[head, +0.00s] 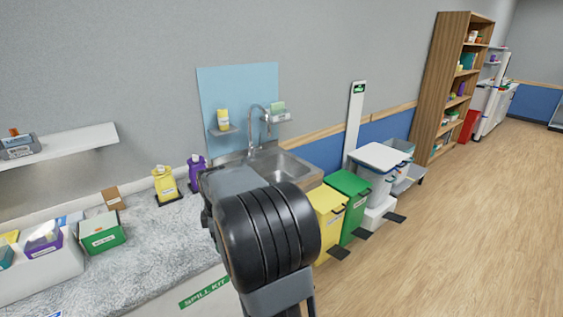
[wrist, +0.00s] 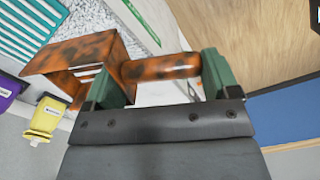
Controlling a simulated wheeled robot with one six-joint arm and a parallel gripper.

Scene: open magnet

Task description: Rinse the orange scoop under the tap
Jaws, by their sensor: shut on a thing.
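The orange scoop (wrist: 91,62) shows in the wrist view, mottled orange and dark brown, with a boxy open head at the left and a rounded handle. My gripper (wrist: 165,78) is shut on the handle, one green finger on each side of it. In the head view my dark arm hides the gripper and the scoop. The tap (head: 262,122) is a curved metal spout over the steel sink (head: 283,166) against the wall. My arm reaches in front of the sink's left part. I see no water running from the tap.
A yellow bottle (head: 165,184) and a purple bottle (head: 197,172) stand left of the sink on the speckled counter (head: 150,228). A yellow bin (head: 328,219) and a green bin (head: 350,205) stand right of my arm. The wooden floor (head: 470,230) at the right is clear.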

